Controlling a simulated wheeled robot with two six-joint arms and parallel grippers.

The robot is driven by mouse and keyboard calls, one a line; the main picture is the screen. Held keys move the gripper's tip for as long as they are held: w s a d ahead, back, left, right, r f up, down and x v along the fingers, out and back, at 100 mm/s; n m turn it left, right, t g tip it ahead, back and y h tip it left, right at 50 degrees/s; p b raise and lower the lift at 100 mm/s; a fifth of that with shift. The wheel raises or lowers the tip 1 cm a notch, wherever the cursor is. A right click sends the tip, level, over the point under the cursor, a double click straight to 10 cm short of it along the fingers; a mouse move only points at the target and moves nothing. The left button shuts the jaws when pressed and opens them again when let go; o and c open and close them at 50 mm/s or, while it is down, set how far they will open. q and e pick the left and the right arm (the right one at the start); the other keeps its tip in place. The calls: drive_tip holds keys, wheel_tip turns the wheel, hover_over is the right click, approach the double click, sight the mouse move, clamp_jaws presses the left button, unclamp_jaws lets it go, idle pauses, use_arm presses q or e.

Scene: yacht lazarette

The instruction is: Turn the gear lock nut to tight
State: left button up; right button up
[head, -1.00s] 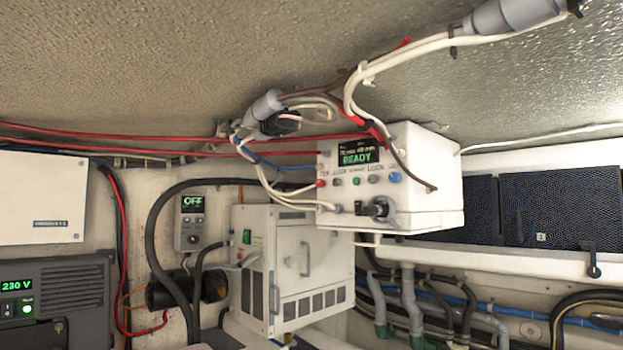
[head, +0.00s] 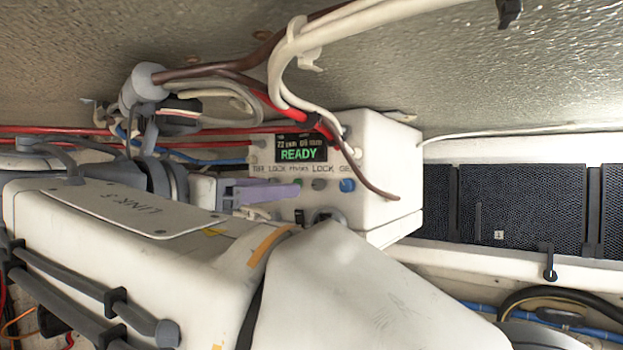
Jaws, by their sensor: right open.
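The white control box (head: 375,165) hangs under the ceiling, its display (head: 302,148) reading READY. Its front has a row of small coloured knobs, including a grey one (head: 319,184) and a blue one (head: 347,185), under labels with the word LOCK. A dark round fitting (head: 325,214) sits lower, partly covered by my arm. I cannot tell for sure which part is the gear lock nut. My right gripper (head: 262,200), with a purple finger, is open in front of the box's left side. It hides the left-hand knobs; contact cannot be told. My left gripper is not in view.
White and brown cables (head: 300,60) loop close above and in front of the box. Red cables (head: 60,130) run along the left wall. Dark mesh panels (head: 540,210) lie to the right. My right arm covers much of the lower picture.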

sight(316, 186)
drive_tip(key=p+x, duration=0.2)
drive_tip(key=x, duration=0.6)
drive_tip(key=shift+w+r, duration=0.1)
drive_tip(key=shift+w, duration=0.1)
drive_tip(key=shift+w+d, duration=0.4)
clamp_jaws()
